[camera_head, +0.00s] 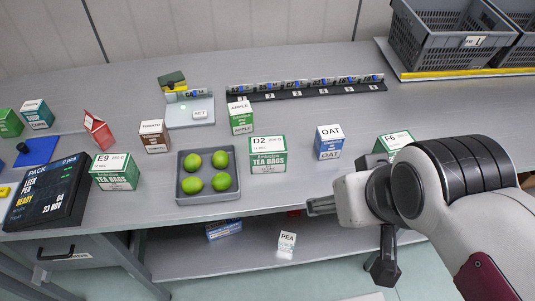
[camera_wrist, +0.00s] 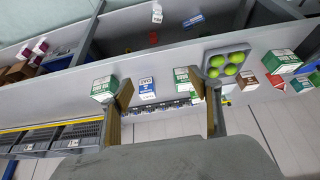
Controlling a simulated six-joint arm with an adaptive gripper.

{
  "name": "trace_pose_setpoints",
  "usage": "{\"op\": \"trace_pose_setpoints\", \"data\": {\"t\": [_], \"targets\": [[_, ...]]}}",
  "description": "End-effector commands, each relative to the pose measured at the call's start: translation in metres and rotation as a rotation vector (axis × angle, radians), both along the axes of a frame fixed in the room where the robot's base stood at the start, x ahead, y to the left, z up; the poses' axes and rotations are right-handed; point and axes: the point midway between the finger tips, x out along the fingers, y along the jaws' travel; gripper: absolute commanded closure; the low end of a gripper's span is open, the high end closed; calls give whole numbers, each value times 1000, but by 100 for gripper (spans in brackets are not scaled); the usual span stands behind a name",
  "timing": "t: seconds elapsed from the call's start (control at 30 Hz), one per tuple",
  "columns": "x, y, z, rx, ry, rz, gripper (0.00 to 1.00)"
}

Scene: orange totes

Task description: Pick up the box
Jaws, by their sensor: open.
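Several boxes stand on the grey bench, and the task line does not single one out. A white and blue OAT box (camera_head: 329,143) stands upright right of a green and white D2 tea box (camera_head: 268,155). A green F6 box (camera_head: 392,143) is partly hidden behind my arm. My gripper (camera_head: 352,238) is open and empty at the bench's front edge, in front of the OAT and F6 boxes. In the wrist view my gripper (camera_wrist: 166,100) has its fingers spread, with the OAT box (camera_wrist: 146,88) and D2 box (camera_wrist: 182,80) showing between them, apart from both.
A grey tray of green fruit (camera_head: 181,187), an E9 tea box (camera_head: 115,172), a tomato box (camera_head: 154,136) and an apple box (camera_head: 241,117) stand left. A black display (camera_head: 48,193) lies far left. Grey crates (camera_head: 440,40) sit back right. A PEA box (camera_head: 287,241) is on the lower shelf.

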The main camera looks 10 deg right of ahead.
Motion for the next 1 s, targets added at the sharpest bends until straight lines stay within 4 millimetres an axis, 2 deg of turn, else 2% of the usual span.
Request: {"op": "trace_pose_setpoints", "data": {"t": [0.17,0.27,0.6,0.8,1.0], "targets": [[17,-10,7,-32,-31,-12,38],[37,-21,15,-71,-69,-21,38],[137,-68,62,-250,-269,-15,38],[197,-84,87,-340,-387,36,38],[254,-89,107,-405,-496,119,38]]}}
